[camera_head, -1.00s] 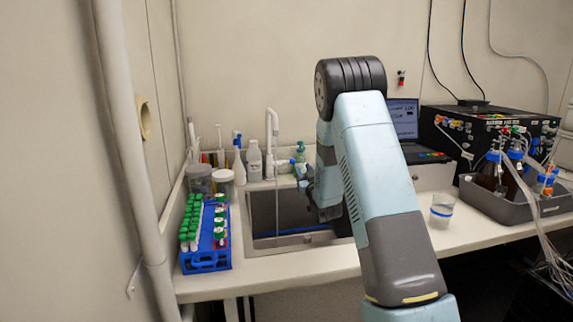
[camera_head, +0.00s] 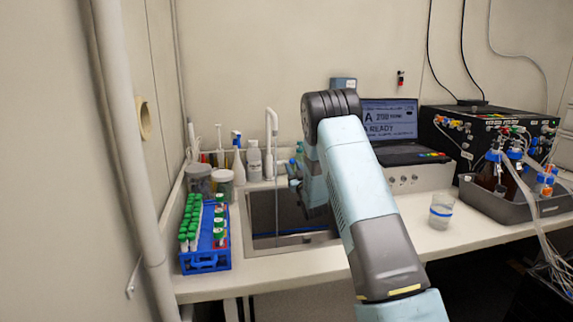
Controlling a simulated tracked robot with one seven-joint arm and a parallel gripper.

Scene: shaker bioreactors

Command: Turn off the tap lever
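The white tap (camera_head: 268,150) stands behind the sink (camera_head: 262,242), its curved neck rising above the back edge. The tap lever cannot be made out clearly; a small blue-tipped part shows beside the tap, close to my gripper. My gripper (camera_head: 292,181) is dark and small in the picture, just right of the tap and over the back of the sink. My own arm hides part of it, so its fingers and any contact with the lever cannot be told. A faint thin vertical line below the spout may be water.
A blue rack (camera_head: 207,262) of green-capped tubes stands left of the sink. White bottles (camera_head: 254,161) and grey-lidded jars (camera_head: 198,180) stand behind it. A laptop (camera_head: 390,122), a beaker (camera_head: 441,211) and a grey tray (camera_head: 542,208) of bottles are right of my arm.

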